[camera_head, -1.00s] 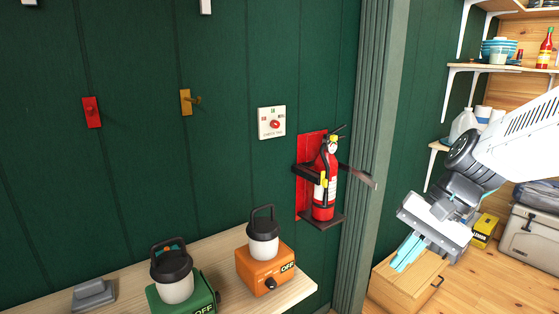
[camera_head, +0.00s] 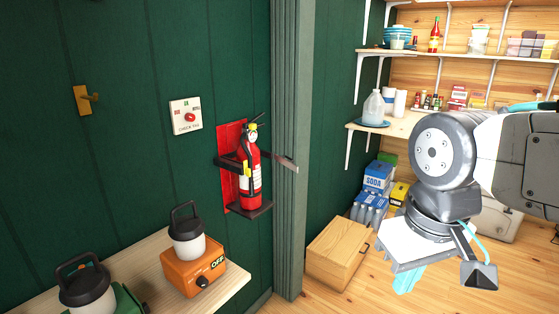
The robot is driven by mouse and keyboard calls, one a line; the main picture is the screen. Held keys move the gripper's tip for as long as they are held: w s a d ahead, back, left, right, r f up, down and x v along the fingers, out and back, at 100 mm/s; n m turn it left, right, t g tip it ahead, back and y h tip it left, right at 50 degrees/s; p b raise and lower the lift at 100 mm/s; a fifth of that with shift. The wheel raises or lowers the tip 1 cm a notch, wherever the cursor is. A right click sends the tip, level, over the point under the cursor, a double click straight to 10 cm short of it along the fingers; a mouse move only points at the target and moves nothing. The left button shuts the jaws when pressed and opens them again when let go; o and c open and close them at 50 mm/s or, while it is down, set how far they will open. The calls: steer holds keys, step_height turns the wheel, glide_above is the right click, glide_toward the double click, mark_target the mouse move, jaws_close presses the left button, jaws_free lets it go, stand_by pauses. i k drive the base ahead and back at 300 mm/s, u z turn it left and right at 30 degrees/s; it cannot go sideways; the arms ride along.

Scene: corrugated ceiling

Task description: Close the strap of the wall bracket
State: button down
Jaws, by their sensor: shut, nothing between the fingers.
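A red fire extinguisher (camera_head: 248,178) stands upright in a wall bracket with a red backplate (camera_head: 231,140) on the green wall. The bracket's dark strap (camera_head: 281,161) sticks out to the right, swung away from the extinguisher, so it is open. A black shelf (camera_head: 252,210) supports the extinguisher's base. My gripper (camera_head: 409,280) is at the right, well apart from the strap, with its light-blue fingers pointing down. The fingers are together and hold nothing. The gripper's body partly hides them.
A grey-green post (camera_head: 288,240) stands just right of the bracket. Below left, a wooden counter (camera_head: 232,285) holds an orange OFF unit (camera_head: 196,270) with a lantern-like jar. A wooden cabinet (camera_head: 335,252) stands on the floor near my gripper. Stocked shelves (camera_head: 480,55) line the back wall.

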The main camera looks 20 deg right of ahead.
mark_target(289, 165)
steer(key=z, duration=1.65)
steer(key=i, duration=2.95)
steer(key=u, duration=3.4)
